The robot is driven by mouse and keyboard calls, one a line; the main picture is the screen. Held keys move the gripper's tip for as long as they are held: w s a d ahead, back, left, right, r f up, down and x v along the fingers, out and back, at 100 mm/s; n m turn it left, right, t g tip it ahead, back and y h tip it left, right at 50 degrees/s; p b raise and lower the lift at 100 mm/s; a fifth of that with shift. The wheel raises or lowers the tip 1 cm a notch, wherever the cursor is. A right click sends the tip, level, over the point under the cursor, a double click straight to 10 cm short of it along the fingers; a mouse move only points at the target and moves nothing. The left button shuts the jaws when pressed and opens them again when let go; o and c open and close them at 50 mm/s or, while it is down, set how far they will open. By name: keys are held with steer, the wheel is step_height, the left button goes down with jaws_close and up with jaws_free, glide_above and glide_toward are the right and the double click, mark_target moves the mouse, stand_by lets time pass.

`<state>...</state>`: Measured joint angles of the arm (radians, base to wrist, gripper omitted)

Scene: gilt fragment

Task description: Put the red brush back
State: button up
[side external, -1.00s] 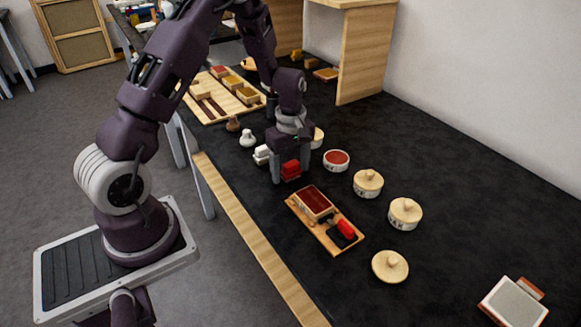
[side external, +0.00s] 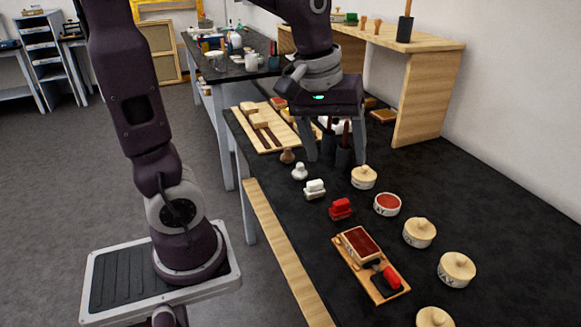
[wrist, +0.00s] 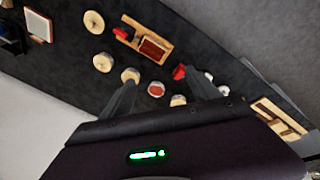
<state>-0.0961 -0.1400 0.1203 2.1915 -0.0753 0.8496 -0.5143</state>
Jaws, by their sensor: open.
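A red brush-like block (side external: 340,208) stands on the black table beside a similar white one (side external: 315,189); it also shows in the wrist view (wrist: 180,72). A second red-topped piece with a dark base (side external: 388,279) lies on a wooden tray (side external: 364,284), next to a box with a dark red top (side external: 360,244). My gripper (side external: 334,162) is open with nothing held, raised above the table and farther back than both red pieces. Its spread fingers also show in the wrist view (wrist: 162,78).
A dark cup with brushes (side external: 343,157) appears between or behind my fingers; I cannot tell the depth. Several lidded round pots (side external: 420,232) and an open red pot (side external: 387,204) line the right. A wooden rack (side external: 258,130) and wooden shelf (side external: 430,90) stand behind.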

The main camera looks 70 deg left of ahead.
steer(key=s+d+m+t, duration=0.1)
steer(key=s+d+m, duration=0.1)
steer(key=s+m, duration=0.2)
steer(key=s+d+r+m+t, duration=0.1)
steer(key=s+m, duration=0.3)
steer(key=s, duration=0.4)
steer(key=shift+s+d+r+m+t, duration=0.3)
steer(key=shift+s+d+m+t, duration=0.1)
steer(key=shift+d, duration=0.35)
